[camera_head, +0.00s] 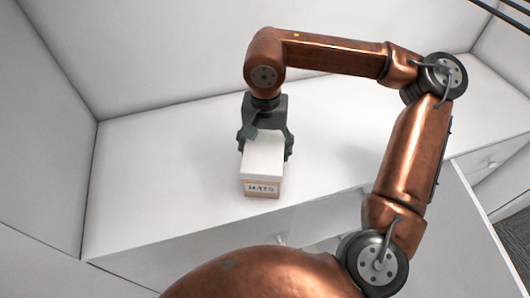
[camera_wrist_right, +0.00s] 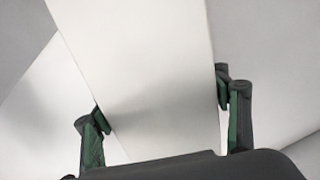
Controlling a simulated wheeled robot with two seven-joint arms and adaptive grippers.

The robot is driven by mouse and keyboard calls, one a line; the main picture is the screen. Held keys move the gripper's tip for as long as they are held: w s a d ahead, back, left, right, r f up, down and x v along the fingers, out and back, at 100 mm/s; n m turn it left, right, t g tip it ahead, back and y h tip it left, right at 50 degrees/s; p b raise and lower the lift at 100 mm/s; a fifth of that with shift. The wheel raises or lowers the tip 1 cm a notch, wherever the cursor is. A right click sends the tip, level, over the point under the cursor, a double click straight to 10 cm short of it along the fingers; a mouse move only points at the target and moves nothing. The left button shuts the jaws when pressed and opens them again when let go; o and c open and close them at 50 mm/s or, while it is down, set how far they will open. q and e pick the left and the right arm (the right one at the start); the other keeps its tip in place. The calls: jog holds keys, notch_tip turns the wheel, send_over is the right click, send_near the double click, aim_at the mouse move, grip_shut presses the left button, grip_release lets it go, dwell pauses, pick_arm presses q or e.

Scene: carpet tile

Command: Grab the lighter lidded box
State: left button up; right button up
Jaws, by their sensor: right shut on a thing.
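In the head view a box (camera_head: 262,165) with a white lid and a light tan lower part stands on the white surface. Its front carries a dark-lettered label. My right gripper (camera_head: 265,148) reaches it from behind and is shut on it, one finger on each side. In the right wrist view the white lid (camera_wrist_right: 150,70) fills the middle between the fingers of my right gripper (camera_wrist_right: 162,125). I cannot tell whether the box is clear of the surface. My left gripper is not in view.
The white counter (camera_head: 140,180) is bare to the left of the box and runs on to the right behind my arm. White walls (camera_head: 160,50) close it in at the back and left. The counter's front edge lies just in front of the box.

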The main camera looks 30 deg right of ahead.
jog(key=c, duration=0.6)
jog(key=shift+o, duration=0.2)
jog(key=shift+r, duration=0.1)
